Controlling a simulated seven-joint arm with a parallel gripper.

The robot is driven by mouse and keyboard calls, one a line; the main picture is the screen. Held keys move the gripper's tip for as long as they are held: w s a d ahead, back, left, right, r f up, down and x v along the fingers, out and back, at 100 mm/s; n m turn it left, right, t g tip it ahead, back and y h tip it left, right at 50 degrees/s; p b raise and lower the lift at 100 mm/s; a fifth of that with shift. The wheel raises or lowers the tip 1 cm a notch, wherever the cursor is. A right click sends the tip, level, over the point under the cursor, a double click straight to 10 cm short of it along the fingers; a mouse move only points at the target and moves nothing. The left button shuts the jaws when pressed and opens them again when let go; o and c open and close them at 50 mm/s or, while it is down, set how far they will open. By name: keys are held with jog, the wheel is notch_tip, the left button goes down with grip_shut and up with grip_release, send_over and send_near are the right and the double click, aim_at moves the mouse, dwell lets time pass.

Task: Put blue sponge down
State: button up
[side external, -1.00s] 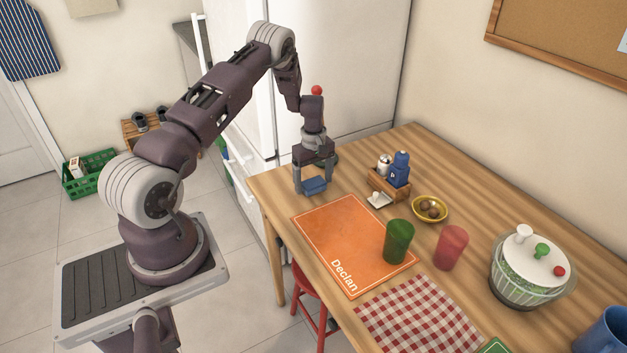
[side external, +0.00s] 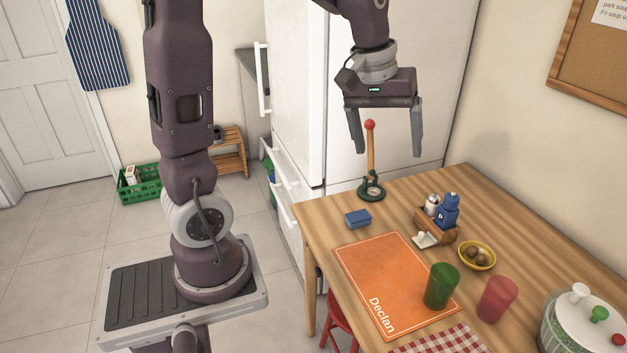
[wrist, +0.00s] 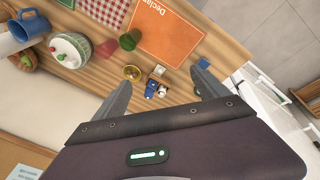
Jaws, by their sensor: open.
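The blue sponge (side external: 358,218) lies flat on the wooden table (side external: 453,195), near its left corner and just beyond the orange placemat (side external: 388,272). Nothing is holding it. My gripper (side external: 388,152) is raised well above the table, its two fingers pointing down, wide apart and empty. It is above and to the right of the sponge in the side view. In the wrist view my gripper (wrist: 160,78) is also spread with nothing between its fingers. A small bluish patch beside the right finger there may be the sponge, but I cannot be sure.
A stand with a wooden post and red knob (side external: 371,160) rises behind the sponge. A condiment caddy (side external: 437,220), yellow bowl (side external: 477,256), green cup (side external: 441,286) and red cup (side external: 496,299) stand to the right. The white fridge (side external: 300,80) is behind the table.

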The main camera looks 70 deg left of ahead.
jog(key=s+d+r+m+t, duration=0.1)
jog(key=s+d+m, duration=0.3)
jog(key=s, duration=0.5)
jog(key=s+d+m+t, duration=0.1)
jog(key=s+d+m, duration=0.3)
jog(key=s, duration=0.5)
jog(key=shift+s+d+r+m+t, duration=0.3)
jog(key=shift+d+r+m, duration=0.1)
jog(key=shift+d, duration=0.2)
jog(key=shift+o, duration=0.6)
